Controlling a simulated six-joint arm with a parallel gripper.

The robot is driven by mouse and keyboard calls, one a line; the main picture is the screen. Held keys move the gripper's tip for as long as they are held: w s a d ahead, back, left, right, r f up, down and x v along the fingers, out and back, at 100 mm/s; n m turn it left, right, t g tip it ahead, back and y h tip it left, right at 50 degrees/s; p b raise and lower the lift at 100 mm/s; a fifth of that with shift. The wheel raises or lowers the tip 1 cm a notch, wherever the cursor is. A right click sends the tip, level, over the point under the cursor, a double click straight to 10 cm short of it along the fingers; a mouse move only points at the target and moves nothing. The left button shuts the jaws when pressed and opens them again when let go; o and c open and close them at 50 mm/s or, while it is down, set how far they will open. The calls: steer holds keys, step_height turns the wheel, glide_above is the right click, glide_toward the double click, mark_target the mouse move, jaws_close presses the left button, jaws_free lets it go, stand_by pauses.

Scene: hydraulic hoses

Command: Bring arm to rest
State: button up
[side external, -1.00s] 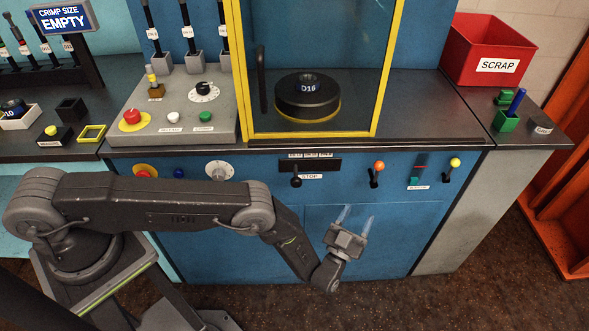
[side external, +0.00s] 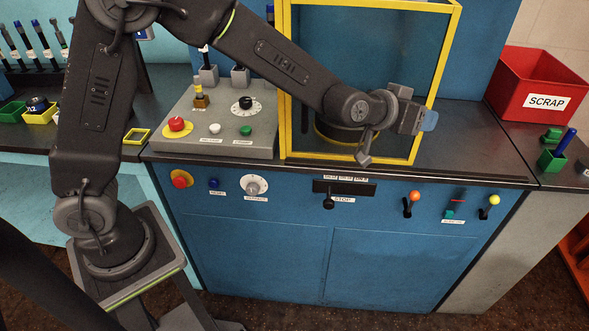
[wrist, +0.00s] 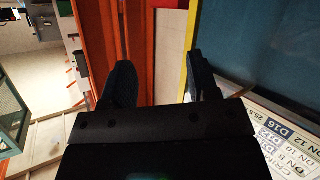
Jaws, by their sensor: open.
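My gripper (side external: 428,121) is raised in front of the yellow-framed guard (side external: 282,85) of the blue machine, pointing right in the side view. Its fingers look bluish there and hold nothing that I can see. In the wrist view my gripper (wrist: 162,85) shows two dark fingers spread apart with an empty gap between them. My arm is lifted and bent, reaching across the control panel, and hides most of the black die head (side external: 335,137) behind the guard.
A red scrap bin (side external: 545,100) and a green holder with a blue pin (side external: 556,153) stand right of my gripper. A grey control box (side external: 215,125) lies below my forearm. Several levers (side external: 410,203) line the blue front. In the wrist view a printed chart (wrist: 285,135) is at lower right.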

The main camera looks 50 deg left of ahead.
steer(key=s+a+r+g+y, duration=0.1)
steer(key=s+a+r+g, duration=0.15)
steer(key=s+a, duration=0.4)
steer(key=s+a+r+g, duration=0.2)
steer(key=s+a+r, duration=0.2)
steer(key=s, duration=0.6)
steer(key=s+a+f+g+y, duration=0.1)
steer(key=s+a, duration=0.1)
steer(key=s, duration=0.7)
steer(key=s+a+f+g, duration=0.2)
steer(key=s+a, duration=0.1)
steer(key=s, duration=0.5)
steer(key=shift+s+f+y, duration=0.15)
steer(key=shift+s+y, duration=0.25)
steer(key=shift+o, duration=0.3)
